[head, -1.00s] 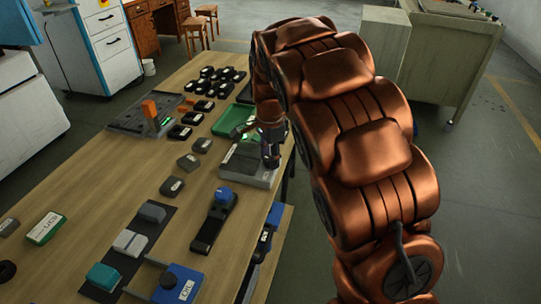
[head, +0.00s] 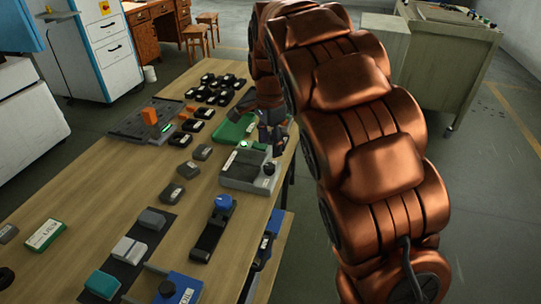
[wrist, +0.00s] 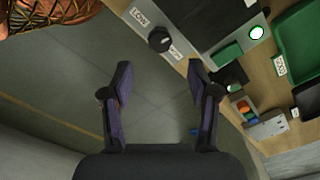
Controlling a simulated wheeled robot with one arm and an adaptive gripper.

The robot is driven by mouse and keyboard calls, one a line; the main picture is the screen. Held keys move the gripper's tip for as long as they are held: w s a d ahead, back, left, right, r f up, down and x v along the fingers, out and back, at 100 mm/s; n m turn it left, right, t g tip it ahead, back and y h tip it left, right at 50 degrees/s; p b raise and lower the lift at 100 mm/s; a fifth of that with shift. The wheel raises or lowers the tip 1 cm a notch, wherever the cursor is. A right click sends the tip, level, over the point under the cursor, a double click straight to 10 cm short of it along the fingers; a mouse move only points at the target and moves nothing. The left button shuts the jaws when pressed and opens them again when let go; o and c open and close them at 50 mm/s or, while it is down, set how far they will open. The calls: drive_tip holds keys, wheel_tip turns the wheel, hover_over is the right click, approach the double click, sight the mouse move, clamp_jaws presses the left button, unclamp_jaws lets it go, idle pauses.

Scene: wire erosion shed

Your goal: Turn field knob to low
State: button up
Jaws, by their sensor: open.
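The field knob is a small black round knob (head: 268,169) at the right end of a grey box (head: 241,183) near the table's right edge. In the wrist view the knob (wrist: 160,39) sits between a white label reading LOW (wrist: 139,17) and a second label (wrist: 176,53) too small to read. Its pointer direction is not clear. My gripper (head: 272,132) is open and empty, just beyond the knob and apart from it. In the wrist view its two fingertips (wrist: 160,69) are spread, with the knob ahead of the gap and floor behind.
A green tray (head: 228,131) lies just beyond the box. A blue-topped device (head: 213,232) stands in front of it. A grey fixture with an orange block (head: 149,112) and several black blocks are to the left.

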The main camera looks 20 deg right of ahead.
drive_tip(key=shift+r, duration=2.3)
drive_tip(key=shift+d, duration=0.1)
